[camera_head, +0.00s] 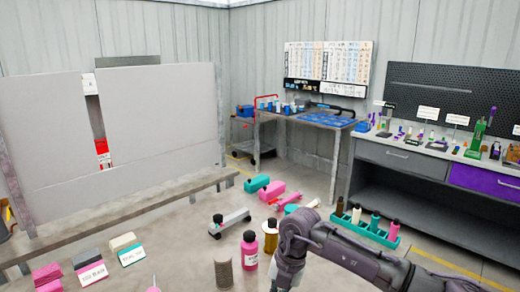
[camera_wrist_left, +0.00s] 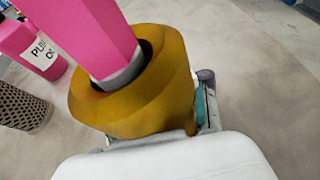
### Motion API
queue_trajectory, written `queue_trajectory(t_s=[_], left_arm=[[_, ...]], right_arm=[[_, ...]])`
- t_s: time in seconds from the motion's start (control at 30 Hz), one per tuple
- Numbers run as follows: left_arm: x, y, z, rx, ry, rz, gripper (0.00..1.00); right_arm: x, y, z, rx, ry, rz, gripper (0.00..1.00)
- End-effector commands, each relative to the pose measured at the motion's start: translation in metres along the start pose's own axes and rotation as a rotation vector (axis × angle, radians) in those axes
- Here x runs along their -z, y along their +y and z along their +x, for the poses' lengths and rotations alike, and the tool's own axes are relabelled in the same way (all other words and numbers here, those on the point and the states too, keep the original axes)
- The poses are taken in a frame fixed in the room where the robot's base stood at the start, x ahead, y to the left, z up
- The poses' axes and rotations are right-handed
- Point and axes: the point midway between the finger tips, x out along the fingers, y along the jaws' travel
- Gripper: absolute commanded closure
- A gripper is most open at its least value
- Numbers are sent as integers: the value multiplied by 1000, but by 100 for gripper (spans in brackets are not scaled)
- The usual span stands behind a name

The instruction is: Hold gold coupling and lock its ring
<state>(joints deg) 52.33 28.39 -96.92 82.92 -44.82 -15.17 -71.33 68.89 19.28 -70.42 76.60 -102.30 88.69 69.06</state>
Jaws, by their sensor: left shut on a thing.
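A gold coupling (camera_wrist_left: 130,100), a thick open ring, fills the middle of the left wrist view. A pink angular bar (camera_wrist_left: 95,35) with a grey end collar stands in its dark bore; where the bar's upper end leads is out of frame. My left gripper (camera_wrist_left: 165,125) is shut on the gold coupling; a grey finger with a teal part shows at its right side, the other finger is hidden. In the head view a dark arm comes in from the right and bends down to a pale end (camera_head: 286,276) at the lower edge; no jaws can be made out there.
A teal rack (camera_head: 362,232) with bottles is to the right. Labelled blocks (camera_head: 92,272) lie at the lower left.

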Motion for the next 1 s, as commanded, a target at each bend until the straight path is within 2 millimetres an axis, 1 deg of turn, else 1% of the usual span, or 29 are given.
queue_trajectory(t_s=[0.1, 0.37, 0.4, 0.57, 0.6, 0.63, 1.0], left_arm=[[-2, 1, 0, -2, -2, 1, 100], [-2, 1, 0, -3, -2, 1, 100], [-2, 1, 0, -3, -2, 0, 57], [-1, 1, 0, -3, -2, 0, 31], [-1, 1, 0, -3, -2, 0, 24], [-1, 1, 0, -3, -1, 0, 23], [0, 1, -1, -3, 0, 0, 23]], right_arm=[[1, 1, -5, 1, 2, 0, 100], [0, 1, -4, 1, 2, 0, 100], [0, 1, -4, 1, 2, 0, 100], [0, 1, -4, 2, 2, 0, 100], [0, 1, -4, 2, 2, 0, 100], [0, 1, -4, 2, 2, 0, 100], [0, 1, -4, 2, 2, 0, 100]])
